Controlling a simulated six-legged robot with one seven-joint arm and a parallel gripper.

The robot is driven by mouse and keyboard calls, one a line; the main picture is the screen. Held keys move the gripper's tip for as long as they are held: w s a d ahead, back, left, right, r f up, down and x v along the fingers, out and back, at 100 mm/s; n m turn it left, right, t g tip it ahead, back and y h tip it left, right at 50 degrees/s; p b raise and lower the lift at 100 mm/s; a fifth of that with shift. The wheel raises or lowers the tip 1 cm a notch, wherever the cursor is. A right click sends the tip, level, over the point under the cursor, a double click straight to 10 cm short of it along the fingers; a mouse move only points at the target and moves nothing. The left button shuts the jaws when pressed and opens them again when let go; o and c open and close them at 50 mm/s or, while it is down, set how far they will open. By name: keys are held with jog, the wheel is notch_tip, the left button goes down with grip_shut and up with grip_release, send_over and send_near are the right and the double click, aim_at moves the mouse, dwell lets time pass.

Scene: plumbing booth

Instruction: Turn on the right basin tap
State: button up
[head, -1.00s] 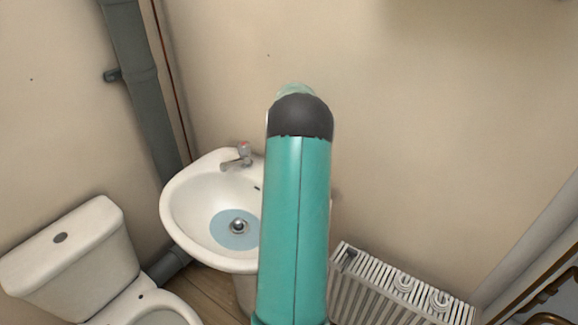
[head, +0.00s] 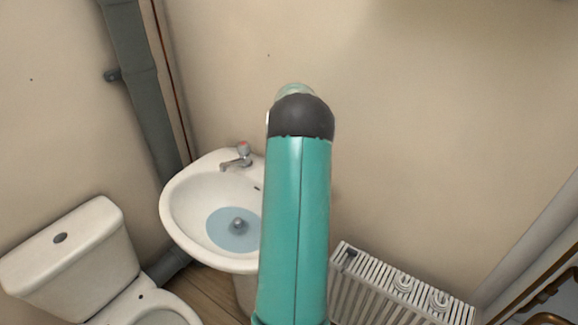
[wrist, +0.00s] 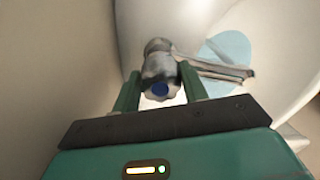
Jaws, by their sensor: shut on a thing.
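The right basin tap (wrist: 160,70) shows in the wrist view with a blue-centred handle and a metal spout reaching right over the basin. My gripper (wrist: 159,78) is shut on its handle, with one green finger on each side. In the head view my own arm hides this tap and my gripper. The white basin (head: 178,213) stands against the wall, with a pale blue pool (head: 222,222) around its drain. The left tap (head: 240,157), with a red top, stands on the basin's back rim.
A white toilet (head: 75,250) stands left of the basin. A white radiator (head: 385,290) is on the right, below the bare wall. A grey waste pipe (head: 140,85) runs up the corner at left.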

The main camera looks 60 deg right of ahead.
jog(key=o, duration=1)
jog(key=shift+r, duration=0.15)
notch_tip(320, 180, up, 14)
jog(key=shift+f, duration=0.2)
